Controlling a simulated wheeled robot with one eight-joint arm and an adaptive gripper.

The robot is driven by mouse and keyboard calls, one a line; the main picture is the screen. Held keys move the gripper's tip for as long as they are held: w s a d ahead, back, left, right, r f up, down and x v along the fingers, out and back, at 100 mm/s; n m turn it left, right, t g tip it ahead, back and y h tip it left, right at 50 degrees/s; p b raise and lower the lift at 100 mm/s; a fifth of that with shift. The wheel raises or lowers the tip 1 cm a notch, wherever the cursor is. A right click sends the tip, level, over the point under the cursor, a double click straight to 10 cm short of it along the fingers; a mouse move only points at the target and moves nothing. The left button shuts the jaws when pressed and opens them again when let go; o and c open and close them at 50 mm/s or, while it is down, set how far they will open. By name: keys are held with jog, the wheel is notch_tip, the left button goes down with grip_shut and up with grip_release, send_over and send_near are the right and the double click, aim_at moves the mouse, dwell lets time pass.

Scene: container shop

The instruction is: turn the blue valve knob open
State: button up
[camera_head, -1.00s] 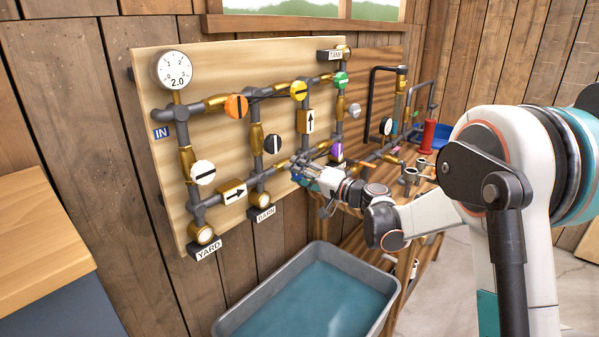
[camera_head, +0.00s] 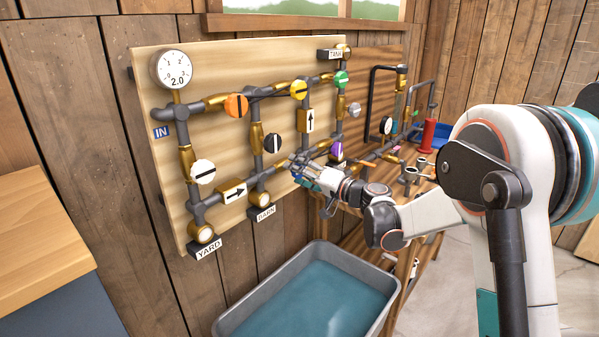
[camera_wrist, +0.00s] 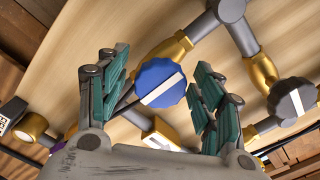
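The blue valve knob (camera_wrist: 160,83) is round with a scalloped rim and a white bar, which runs diagonally in the wrist view. It lies between the two teal-padded fingers of my gripper (camera_wrist: 158,90). The fingers are spread apart, one on each side of the knob. I cannot tell whether either pad touches its rim. In the head view my gripper (camera_head: 299,168) is at the lower middle of the pipe board and largely hides the blue knob.
The board (camera_head: 160,85) carries orange (camera_head: 236,105), yellow (camera_head: 299,90), green (camera_head: 341,79), black (camera_head: 274,144), white (camera_head: 203,171) and purple (camera_head: 336,149) knobs. A pressure gauge (camera_head: 174,69) reads 2.0. A water-filled trough (camera_head: 232,318) stands below. A workbench with pipework is at right.

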jog(key=v, duration=1.2)
jog(key=s+d+g+h, duration=0.25)
jog(key=s+h, duration=0.25)
jog(key=s, duration=0.8)
jog(key=s+d+g+h, duration=0.1)
jog(key=s+d+h, duration=0.25)
jog(key=s, duration=0.85)
jog(key=s+d+f+h, duration=0.3)
jog(key=s+d+h, duration=0.2)
jog(key=s, duration=0.6)
jog(key=d, duration=0.2)
jog(key=shift+s+d+f+n+h, duration=0.2)
jog(key=shift+d+f+n+h, duration=0.1)
jog(key=shift+f+h, duration=0.1)
jog(key=shift+c, duration=0.2)
